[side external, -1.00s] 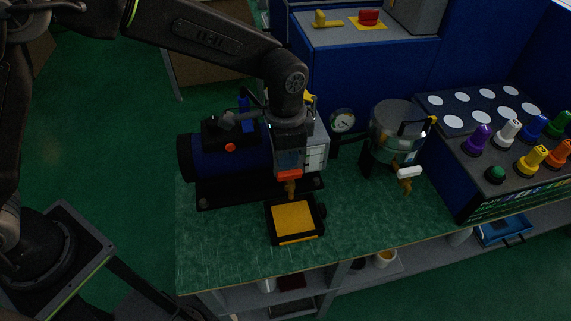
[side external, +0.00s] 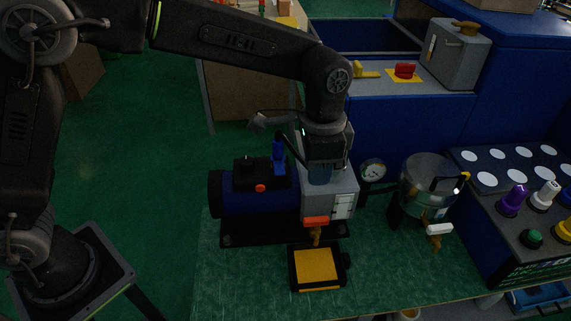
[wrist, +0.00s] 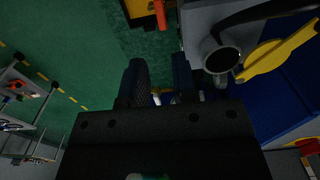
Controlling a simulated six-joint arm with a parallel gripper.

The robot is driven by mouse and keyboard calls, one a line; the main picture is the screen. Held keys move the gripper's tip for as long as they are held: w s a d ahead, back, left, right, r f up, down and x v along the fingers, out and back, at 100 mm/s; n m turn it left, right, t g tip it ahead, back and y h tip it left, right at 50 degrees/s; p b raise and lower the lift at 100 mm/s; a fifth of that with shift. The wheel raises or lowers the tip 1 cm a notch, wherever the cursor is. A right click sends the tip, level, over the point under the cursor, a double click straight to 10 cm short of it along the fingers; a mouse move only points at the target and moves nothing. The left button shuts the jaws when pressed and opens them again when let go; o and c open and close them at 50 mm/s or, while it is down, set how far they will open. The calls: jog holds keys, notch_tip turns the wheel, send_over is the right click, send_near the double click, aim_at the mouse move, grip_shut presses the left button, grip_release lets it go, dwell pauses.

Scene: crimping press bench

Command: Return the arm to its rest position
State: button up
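My gripper (side external: 320,178) points down in the side external view, over the grey box (side external: 338,190) at the right end of the blue machine (side external: 250,200). I cannot tell exactly how high it is above the box. In the wrist view, my gripper (wrist: 160,80) shows two dark fingers standing apart. A small pale patch lies between their bases, and I see no object held. My arm reaches in from the left and bends down at the wrist.
A black-framed yellow pad (side external: 316,266) sits on the green bench (side external: 385,270) in front of the machine. A pressure gauge (side external: 372,171) and a metal pot (side external: 428,184) stand to the right. A panel with coloured knobs (side external: 512,200) is farther right. Open green floor (side external: 130,150) lies left.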

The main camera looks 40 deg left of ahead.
jog(key=s+a+r+n+t, duration=0.2)
jog(key=s+a+r, duration=0.1)
jog(key=a+r, duration=0.4)
jog(key=s+a+n+t, duration=0.3)
jog(key=s+a+n, duration=0.4)
jog(key=s+a, duration=0.7)
jog(key=s, duration=0.2)
jog(key=shift+s+a+t, duration=0.15)
jog(key=shift+s+t, duration=0.15)
jog(key=shift+r, duration=0.1)
